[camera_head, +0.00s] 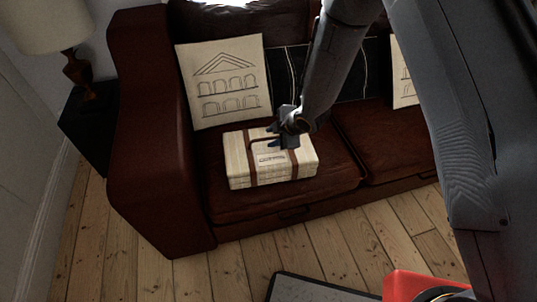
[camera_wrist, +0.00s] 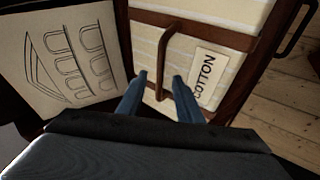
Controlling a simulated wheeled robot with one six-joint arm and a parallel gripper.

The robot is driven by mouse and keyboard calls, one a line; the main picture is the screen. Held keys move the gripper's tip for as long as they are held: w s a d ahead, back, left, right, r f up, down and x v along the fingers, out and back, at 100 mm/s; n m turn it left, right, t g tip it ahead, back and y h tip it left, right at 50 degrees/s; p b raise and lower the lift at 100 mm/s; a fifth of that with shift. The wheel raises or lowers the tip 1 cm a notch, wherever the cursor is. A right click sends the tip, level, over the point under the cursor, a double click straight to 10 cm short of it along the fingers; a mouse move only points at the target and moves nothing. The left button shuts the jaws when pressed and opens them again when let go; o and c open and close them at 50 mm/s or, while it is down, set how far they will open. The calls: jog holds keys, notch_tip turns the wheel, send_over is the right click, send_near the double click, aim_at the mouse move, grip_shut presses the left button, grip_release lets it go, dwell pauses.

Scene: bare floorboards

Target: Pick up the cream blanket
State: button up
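The cream blanket (camera_head: 238,162) is a folded block with brown straps, a handle and a label. It lies on the left seat of the brown sofa. In the wrist view the blanket (camera_wrist: 225,22) fills the upper middle, with its "COTTON" label (camera_wrist: 207,78) and brown handle (camera_wrist: 167,45). My gripper (camera_head: 280,138) is over the top of the blanket and hides part of it. In the wrist view my gripper's fingers (camera_wrist: 160,76) are apart, with the end of the handle showing between them. I cannot tell whether they touch it.
A cream cushion (camera_head: 226,85) with a building drawing leans behind the blanket. A black cushion (camera_head: 360,82) and another cream one (camera_head: 402,78) are further right. The sofa arm (camera_head: 150,130) rises at the left. A lamp (camera_head: 45,25) stands beyond it. Floorboards (camera_head: 240,270) in front are mostly clear.

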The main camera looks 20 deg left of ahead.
jog(key=shift+w+a+f, duration=0.2)
jog(key=shift+a+f, duration=0.05)
jog(key=shift+f, duration=0.2)
grip_shut()
dwell(1.1)
